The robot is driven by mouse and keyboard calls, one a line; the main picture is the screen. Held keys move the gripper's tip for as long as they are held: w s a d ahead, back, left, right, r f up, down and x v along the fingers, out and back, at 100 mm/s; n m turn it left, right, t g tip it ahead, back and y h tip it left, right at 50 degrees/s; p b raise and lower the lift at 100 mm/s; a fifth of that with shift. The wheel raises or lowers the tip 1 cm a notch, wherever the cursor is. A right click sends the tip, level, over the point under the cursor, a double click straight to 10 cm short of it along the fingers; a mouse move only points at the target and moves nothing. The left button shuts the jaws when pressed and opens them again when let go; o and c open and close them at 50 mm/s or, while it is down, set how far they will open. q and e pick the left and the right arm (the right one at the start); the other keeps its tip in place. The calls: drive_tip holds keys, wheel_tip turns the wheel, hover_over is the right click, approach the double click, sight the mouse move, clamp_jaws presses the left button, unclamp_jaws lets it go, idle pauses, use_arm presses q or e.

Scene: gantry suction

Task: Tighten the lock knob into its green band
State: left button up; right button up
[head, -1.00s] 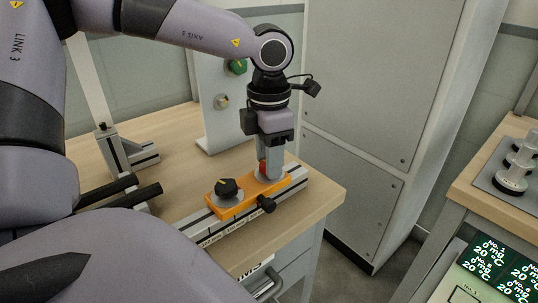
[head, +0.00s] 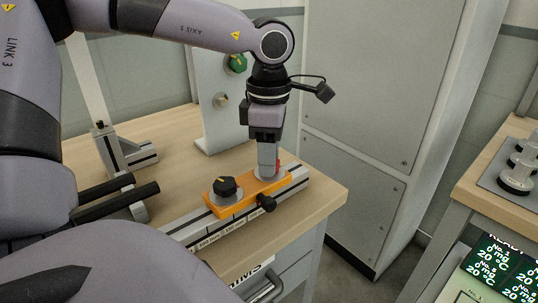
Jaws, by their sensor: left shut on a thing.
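My left gripper (head: 268,170) points straight down over the far right end of the orange carriage (head: 242,199) on the bench rail. It is shut on a knob there, which I take to be the lock knob. The fingers hide most of this knob. A small red patch (head: 278,167) shows beside the fingers, above a pale round base. I cannot make out a green band around it. A black knob (head: 224,186) with a yellow mark stands on the left end of the carriage, apart from the gripper. My right gripper is out of view.
A small black side knob (head: 266,203) sticks out from the carriage front. An upright pale panel (head: 213,125) with a green dial (head: 237,63) and a grey knob (head: 221,100) stands close behind. A grey cabinet (head: 358,110) stands to the right. The bench's right corner is clear.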

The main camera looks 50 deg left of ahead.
use_arm(q)
drive_tip(key=shift+m, duration=0.3)
drive_tip(key=o, duration=1.1)
drive_tip(key=shift+c, duration=0.2)
drive_tip(key=shift+r+p, duration=0.3)
drive_tip(key=shift+r, duration=3.35)
